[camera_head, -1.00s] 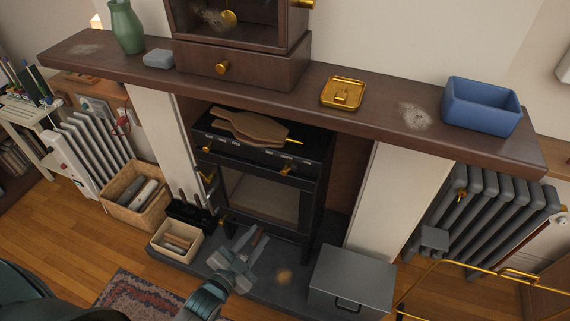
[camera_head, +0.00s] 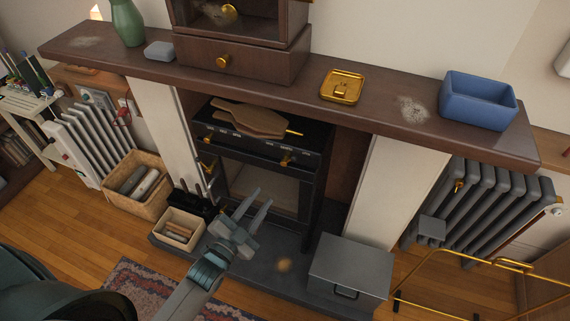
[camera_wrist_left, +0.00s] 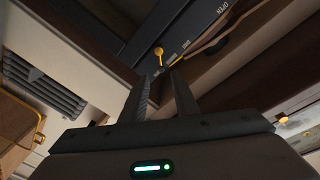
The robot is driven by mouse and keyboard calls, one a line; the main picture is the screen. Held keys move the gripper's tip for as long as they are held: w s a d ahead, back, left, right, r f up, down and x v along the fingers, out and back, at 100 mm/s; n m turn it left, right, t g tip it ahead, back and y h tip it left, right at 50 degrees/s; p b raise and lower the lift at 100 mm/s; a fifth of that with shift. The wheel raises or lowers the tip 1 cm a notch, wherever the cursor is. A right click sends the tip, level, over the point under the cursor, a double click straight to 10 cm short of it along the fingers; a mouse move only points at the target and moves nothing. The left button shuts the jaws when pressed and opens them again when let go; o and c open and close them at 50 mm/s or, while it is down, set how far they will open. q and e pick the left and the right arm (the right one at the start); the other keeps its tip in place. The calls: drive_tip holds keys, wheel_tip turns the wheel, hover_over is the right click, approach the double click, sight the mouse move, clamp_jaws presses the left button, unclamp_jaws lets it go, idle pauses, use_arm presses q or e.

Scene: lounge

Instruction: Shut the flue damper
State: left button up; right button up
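The black stove (camera_head: 312,165) stands in the fireplace under the mantel. Wooden paddle-shaped boards (camera_head: 245,120) lie on its top. In the left wrist view a brass knob (camera_wrist_left: 158,52) on a short stem shows just beyond the fingertips, near white lettering that includes "OPEN". My left gripper (camera_head: 263,198) is open and empty, in front of the stove door and below the brass knobs. It also shows in the left wrist view (camera_wrist_left: 160,82). My right gripper is out of view.
The wooden mantel (camera_head: 300,90) overhangs the stove. A grey metal box (camera_head: 350,268) stands on the hearth at right; a small tray of sticks (camera_head: 166,240) and a basket (camera_head: 150,207) stand at left. Another brass knob (camera_head: 286,160) is on the stove front.

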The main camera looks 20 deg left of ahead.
sight(287, 162)
use_arm(q)
drive_tip(key=w+d+p, duration=0.1)
drive_tip(key=w, duration=0.4)
drive_tip(key=w+p, duration=0.1)
drive_tip(key=w, duration=0.4)
drive_tip(key=w+d+p, duration=0.1)
drive_tip(key=w, duration=0.4)
drive_tip(key=shift+d, duration=0.35)
drive_tip(key=shift+c, duration=0.4)
clamp_jaws()
